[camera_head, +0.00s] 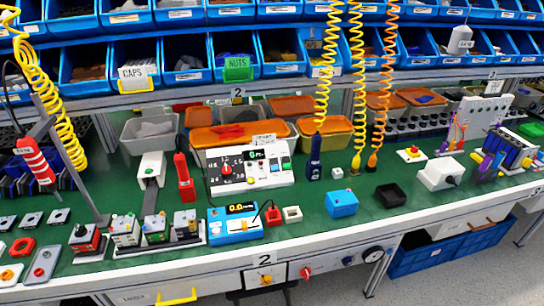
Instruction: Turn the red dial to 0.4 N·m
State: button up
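A white control box (262,182) stands at the middle of the green bench. On its left face a small red dial (226,169) sits within a ring of dark printed marks, too small to read surely. A small lit display (256,155) and several coloured buttons are to the right of the dial. In front, a blue device (235,228) has a dark display (241,208) that seems to read 0.0. Another red knob (305,272) is on the bench's front panel. My gripper is not in view, and nothing covers the dial.
Three small switch boxes (155,229) stand front left. A red upright block (184,178) is left of the control box. Coiled yellow (322,75) and orange cables hang behind and right. A blue box (342,203) and black tray (390,195) are right. Bins line the back.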

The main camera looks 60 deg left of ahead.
aim_at(226, 170)
jog(key=u, duration=2.6)
jog(key=k, duration=0.45)
jog(key=u, duration=0.4)
jog(key=i, duration=1.1)
jog(key=z, duration=0.4)
